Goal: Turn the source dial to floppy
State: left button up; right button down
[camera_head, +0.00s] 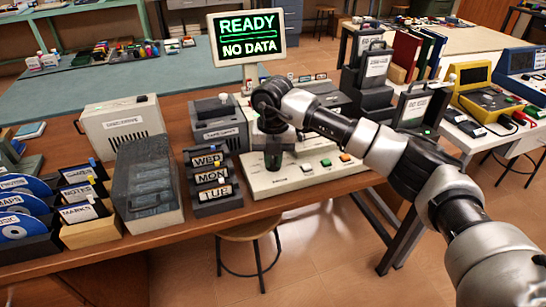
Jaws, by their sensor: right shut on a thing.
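A cream console (312,183) with several coloured buttons sits near the front edge of the wooden table. My right arm reaches in from the right, and its gripper (273,160) points down over the left part of the console. The gripper is shut on the source dial there, which its fingers and wrist hide. The dial's pointer and markings cannot be read. A monitor (246,37) behind the console shows "READY" and "NO DATA" in lit letters. My left gripper is not in view.
A tape drive (219,120) and a rack labelled WED, MON, TUE (213,182) stand just left of the console. A grey translucent case (149,186) and a cream drive box (122,131) are farther left. Dark binders (370,70) stand behind my arm.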

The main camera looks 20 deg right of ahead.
jog(key=n, duration=0.6)
jog(key=shift+d+b, duration=0.15)
jog(key=shift+b, duration=0.25)
jog(key=shift+n, duration=1.1)
jog(key=n, duration=0.2)
jog(key=shift+n+b, duration=0.3)
jog(key=shift+w+d+n, duration=0.1)
jog(key=shift+n, duration=2)
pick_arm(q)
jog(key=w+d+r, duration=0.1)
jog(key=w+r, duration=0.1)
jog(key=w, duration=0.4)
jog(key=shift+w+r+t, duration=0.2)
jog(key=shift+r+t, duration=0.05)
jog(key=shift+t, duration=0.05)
pick_arm(e)
jog(key=shift+n, duration=0.3)
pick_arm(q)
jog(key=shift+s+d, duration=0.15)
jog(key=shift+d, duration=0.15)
pick_arm(e)
jog(key=shift+r, duration=0.1)
